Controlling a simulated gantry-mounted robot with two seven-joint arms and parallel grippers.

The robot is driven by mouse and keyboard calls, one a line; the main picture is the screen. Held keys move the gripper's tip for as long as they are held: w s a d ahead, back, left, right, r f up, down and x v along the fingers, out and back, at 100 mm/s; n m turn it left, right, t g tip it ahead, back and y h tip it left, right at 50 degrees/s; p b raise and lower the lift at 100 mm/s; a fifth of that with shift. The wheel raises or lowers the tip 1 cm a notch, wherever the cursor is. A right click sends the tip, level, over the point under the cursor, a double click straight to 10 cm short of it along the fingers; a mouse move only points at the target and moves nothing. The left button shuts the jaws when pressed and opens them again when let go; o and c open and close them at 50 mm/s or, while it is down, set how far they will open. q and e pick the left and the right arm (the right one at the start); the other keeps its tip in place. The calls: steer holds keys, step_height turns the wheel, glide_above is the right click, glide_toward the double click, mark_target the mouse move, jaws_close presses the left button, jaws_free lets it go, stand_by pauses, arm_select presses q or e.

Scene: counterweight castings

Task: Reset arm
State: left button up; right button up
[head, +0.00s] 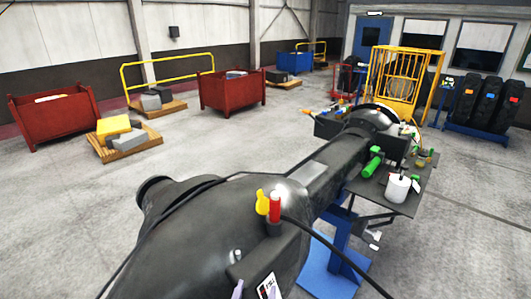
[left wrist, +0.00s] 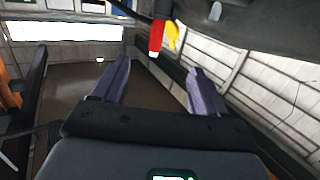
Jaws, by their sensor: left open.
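A large dark casting shaped like a machine arm (head: 205,225) fills the lower middle of the head view. A red cylinder (head: 275,205) with a yellow tag (head: 262,202) stands upright on it. My left gripper (head: 255,291) is only partly seen at the bottom edge of the head view, in front of the casting. In the left wrist view its two purple fingers (left wrist: 158,78) are spread apart with nothing between them. The red cylinder (left wrist: 156,38) and yellow tag (left wrist: 172,38) show beyond the fingers there. My right gripper is in neither view.
A dark side table (head: 405,207) holds a white pot (head: 397,189) and a green cylinder (head: 371,166). A black cable (head: 325,243) runs past the casting. Red bins (head: 52,115), a yellow cage (head: 400,72) and loaded pallets stand farther back.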

arm_select(q)
steer(key=s+a+f+g+y+p, duration=0.2)
steer(key=s+a+f+g+p, duration=0.3)
steer(key=s+a+f, duration=0.55)
steer(key=s+a+g, duration=0.4)
steer(key=s, duration=0.3)
steer(key=s+a+r+g+y+p, duration=0.1)
steer(key=s+a+g, duration=0.3)
steer(key=s, duration=0.4)
steer(key=shift+s+a, duration=0.25)
steer(key=shift+a, duration=0.1)
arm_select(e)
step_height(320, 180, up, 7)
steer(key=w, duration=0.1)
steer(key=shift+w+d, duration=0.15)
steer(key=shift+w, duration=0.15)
